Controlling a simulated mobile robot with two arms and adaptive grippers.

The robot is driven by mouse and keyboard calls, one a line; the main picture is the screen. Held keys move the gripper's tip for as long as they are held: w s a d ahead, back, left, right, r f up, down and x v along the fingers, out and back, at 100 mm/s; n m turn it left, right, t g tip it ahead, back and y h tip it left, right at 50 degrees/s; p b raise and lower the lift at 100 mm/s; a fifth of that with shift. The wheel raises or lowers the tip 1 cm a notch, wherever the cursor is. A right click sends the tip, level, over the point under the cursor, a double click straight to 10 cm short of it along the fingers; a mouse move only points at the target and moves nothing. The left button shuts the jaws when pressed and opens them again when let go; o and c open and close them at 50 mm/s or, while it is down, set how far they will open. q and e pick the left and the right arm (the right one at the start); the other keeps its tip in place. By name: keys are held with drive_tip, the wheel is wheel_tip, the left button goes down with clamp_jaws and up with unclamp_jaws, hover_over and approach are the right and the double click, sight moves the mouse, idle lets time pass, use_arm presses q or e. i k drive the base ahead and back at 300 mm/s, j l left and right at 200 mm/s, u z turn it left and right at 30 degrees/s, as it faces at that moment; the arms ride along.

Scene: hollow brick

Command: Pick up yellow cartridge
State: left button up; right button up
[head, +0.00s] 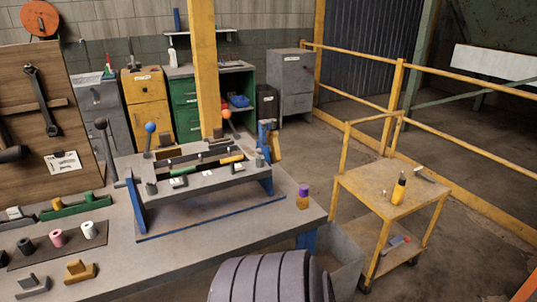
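A yellow cylinder with a dark narrow top (399,190) stands upright on the yellow cart (365,195) at the right; it looks like the yellow cartridge. A yellow bar (231,160) also lies on the raised grey fixture (210,184) on the workbench, among dark and green pieces. A small yellow-brown block with a purple top (303,198) stands near the bench's right end. Neither of my grippers is in view.
The grey workbench (180,262) holds small cylinders on a dark mat (35,260) and several small blocks. A grey bin (345,258) stands between bench and cart. A yellow post (203,70) rises behind the fixture. Yellow railings (470,85) run behind the cart.

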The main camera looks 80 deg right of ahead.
sight(401, 186)
drive_tip(key=z, duration=3.7)
drive_tip(key=i+u, duration=0.1)
drive_tip(key=u, duration=0.55)
drive_tip(key=i+l+u, duration=0.45)
drive_tip(key=l, duration=0.2)
drive_tip(key=l+u, duration=0.25)
drive_tip(key=i+l+u, duration=0.1)
drive_tip(key=l+u, duration=0.15)
drive_tip(key=l, duration=0.25)
